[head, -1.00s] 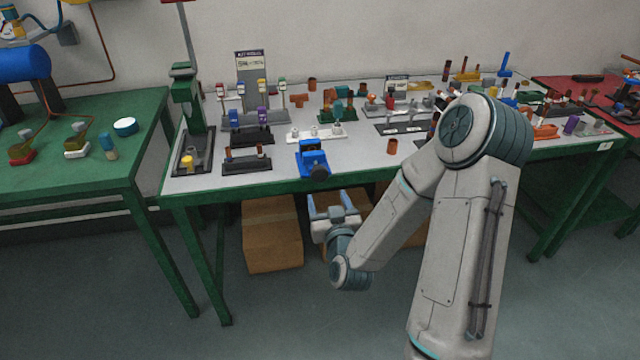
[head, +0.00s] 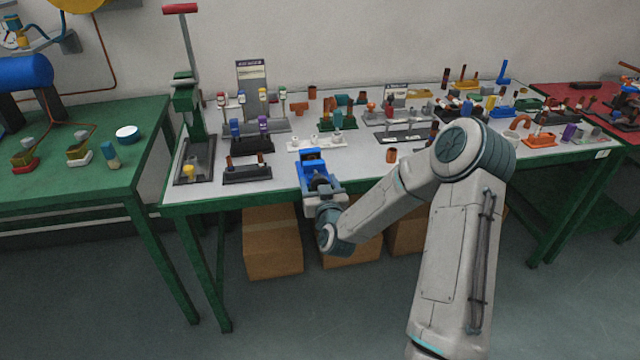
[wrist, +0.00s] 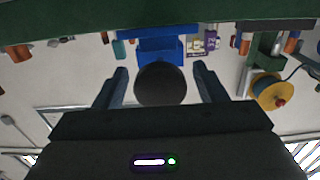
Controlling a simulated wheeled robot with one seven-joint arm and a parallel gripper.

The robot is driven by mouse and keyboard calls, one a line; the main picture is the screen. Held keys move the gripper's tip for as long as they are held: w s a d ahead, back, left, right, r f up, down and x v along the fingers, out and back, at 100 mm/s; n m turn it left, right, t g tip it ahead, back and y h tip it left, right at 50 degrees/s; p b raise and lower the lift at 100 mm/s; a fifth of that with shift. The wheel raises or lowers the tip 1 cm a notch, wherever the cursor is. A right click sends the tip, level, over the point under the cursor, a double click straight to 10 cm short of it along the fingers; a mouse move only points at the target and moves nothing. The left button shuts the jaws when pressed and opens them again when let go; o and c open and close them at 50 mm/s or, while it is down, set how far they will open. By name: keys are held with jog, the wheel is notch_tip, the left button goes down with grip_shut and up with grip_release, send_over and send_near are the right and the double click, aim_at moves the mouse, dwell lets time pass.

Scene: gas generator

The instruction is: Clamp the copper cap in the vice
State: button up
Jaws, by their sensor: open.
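The blue vice (head: 312,158) stands at the front edge of the grey-topped bench. What looks like the copper cap (head: 391,156), a small copper cylinder, stands alone on the bench to the right of the vice. My gripper (head: 322,188) is open at the front of the vice. In the wrist view, the vice (wrist: 160,48) appears upside down, and its round dark handle end (wrist: 160,83) lies between the spread fingers of my gripper (wrist: 160,69). The fingers show a gap on each side of it. Whether the vice jaws are apart is too small to tell.
A green press (head: 190,110) and a black rack (head: 247,174) stand left of the vice. A white rack (head: 315,140) is behind it. Bare bench lies between vice and copper cylinder. Cardboard boxes (head: 272,245) sit under the bench.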

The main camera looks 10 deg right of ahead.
jog(key=c, duration=1)
jog(key=shift+o, duration=0.2)
jog(key=shift+f+m+b, duration=0.1)
jog(key=shift+m+b, duration=0.2)
jog(key=shift+b, duration=0.1)
jog(key=m+b, duration=0.3)
jog(key=shift+f+m, duration=0.1)
jog(key=shift+m, duration=0.3)
jog(key=m+b, duration=0.2)
jog(key=m, duration=0.2)
jog(key=shift+m+b, duration=0.3)
jog(key=shift+m, duration=0.1)
jog(key=o, duration=1)
jog(key=shift+r, duration=0.2)
jog(key=shift+c, duration=0.2)
